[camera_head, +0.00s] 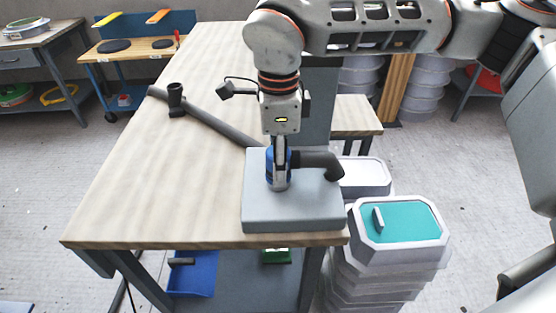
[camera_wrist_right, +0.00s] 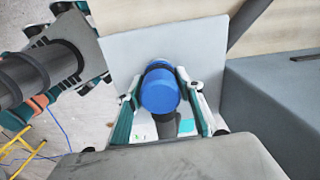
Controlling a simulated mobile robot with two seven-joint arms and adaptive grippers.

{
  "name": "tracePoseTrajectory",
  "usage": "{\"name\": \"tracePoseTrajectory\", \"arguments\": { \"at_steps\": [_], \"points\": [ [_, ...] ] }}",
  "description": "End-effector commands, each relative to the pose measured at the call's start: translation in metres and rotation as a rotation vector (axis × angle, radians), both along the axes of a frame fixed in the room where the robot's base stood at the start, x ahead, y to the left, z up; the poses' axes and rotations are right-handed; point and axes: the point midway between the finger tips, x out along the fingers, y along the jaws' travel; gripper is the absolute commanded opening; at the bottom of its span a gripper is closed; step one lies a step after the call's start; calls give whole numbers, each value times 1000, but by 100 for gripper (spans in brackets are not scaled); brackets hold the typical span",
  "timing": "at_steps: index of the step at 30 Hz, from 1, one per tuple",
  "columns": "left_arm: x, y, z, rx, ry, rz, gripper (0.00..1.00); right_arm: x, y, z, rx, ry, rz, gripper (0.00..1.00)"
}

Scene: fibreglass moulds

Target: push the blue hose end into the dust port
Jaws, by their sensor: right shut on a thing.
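The blue hose end (camera_head: 269,166) is upright between the fingers of my right gripper (camera_head: 279,180), over the pale grey block (camera_head: 293,212) at the table's front right corner. A dark bent hose (camera_head: 325,160) runs from it to the right. In the right wrist view the blue hose end (camera_wrist_right: 160,91) sits between the two fingers of my right gripper (camera_wrist_right: 165,100), which are shut on it. A dark upright cup-like fitting (camera_head: 176,98), which may be the dust port, stands on a long dark pipe (camera_head: 220,127) at the left. My left gripper is out of view.
The wooden table top (camera_head: 150,200) is clear at the front left. A stack of white containers with a teal-topped lid (camera_head: 405,222) stands right of the table. A blue bin (camera_head: 195,275) sits below. A tool bench (camera_head: 135,48) is at the back left.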

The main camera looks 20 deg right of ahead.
Motion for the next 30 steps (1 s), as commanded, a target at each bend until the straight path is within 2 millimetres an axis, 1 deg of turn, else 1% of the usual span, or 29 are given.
{"name": "tracePoseTrajectory", "arguments": {
  "at_steps": [1,2,3,4,11,13,17,20,30],
  "points": [
    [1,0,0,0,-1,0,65,0,0,-1,0,0,0,2],
    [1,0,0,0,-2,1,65,0,0,-1,0,0,0,41],
    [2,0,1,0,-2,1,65,0,0,-1,0,0,0,52],
    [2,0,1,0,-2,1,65,0,0,-1,0,0,0,56],
    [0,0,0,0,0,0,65,0,0,-1,0,0,0,56],
    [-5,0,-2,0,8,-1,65,0,0,-1,0,0,0,56],
    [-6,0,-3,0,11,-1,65,0,0,5,0,-1,-1,56],
    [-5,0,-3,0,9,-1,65,1,0,19,1,-4,-2,56],
    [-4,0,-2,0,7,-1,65,1,0,87,1,-4,-2,56]
  ]
}}
